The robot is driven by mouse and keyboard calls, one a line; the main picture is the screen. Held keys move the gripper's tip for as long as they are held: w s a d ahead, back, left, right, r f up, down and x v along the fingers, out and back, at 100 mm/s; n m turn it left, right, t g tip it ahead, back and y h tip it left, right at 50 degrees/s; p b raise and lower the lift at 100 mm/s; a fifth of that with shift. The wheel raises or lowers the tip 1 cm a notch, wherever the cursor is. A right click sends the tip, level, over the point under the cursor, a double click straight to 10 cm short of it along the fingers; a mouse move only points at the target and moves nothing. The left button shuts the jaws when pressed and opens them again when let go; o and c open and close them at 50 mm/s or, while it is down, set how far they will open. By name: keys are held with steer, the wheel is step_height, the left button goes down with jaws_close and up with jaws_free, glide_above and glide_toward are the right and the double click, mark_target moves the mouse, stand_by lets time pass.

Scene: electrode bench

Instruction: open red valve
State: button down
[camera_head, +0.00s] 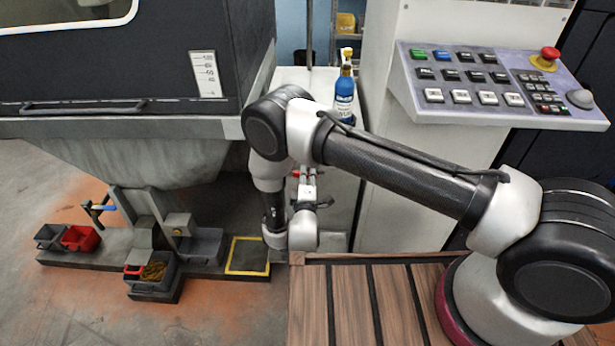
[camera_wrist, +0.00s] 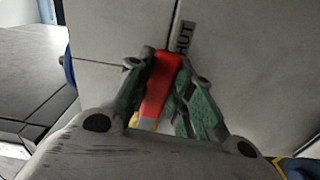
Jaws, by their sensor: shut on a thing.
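The red valve handle (camera_wrist: 158,88) is upright between my two fingers in the wrist view, in front of a pale panel. A dark label ending in "UT" (camera_wrist: 185,38) sits beside its upper end. My gripper (camera_wrist: 166,68) is shut on the red handle, with green pads on either side of it. In the head view my gripper is mostly hidden behind my arm. A small patch of red (camera_head: 295,173) shows there, near the pale cabinet's front. The valve's body is hidden, and I cannot tell the handle's exact angle to the pipe.
A blue bottle (camera_head: 344,94) stands on the pale cabinet. A control panel (camera_head: 480,80) with a red stop button (camera_head: 549,55) is at the right. A red bin (camera_head: 80,238) and a blue-handled lever (camera_head: 104,207) are at the lower left. Slatted wood (camera_head: 350,305) lies in front.

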mark_target(292, 184)
steer(key=a+f+m, duration=0.2)
steer(key=m, duration=0.2)
steer(key=a+f+m, duration=0.1)
steer(key=f+m, duration=0.2)
steer(key=m, duration=0.1)
steer(key=a+f+m, duration=0.2)
steer(key=m, duration=0.2)
steer(key=shift+w+a+f+m, duration=0.1)
steer(key=shift+a+f+m, duration=0.15)
steer(key=shift+a+m, duration=0.1)
steer(key=shift+a+f+m, duration=0.15)
steer(key=shift+a+m, duration=0.65)
steer(key=shift+m, duration=0.25)
steer(key=shift+a+f+m, duration=0.1)
steer(key=shift+a+m, duration=0.65)
steer(key=shift+m, duration=0.25)
steer(key=shift+a, duration=0.1)
steer(key=c, duration=1.2)
jaws_free()
steer(key=shift+c, duration=0.2)
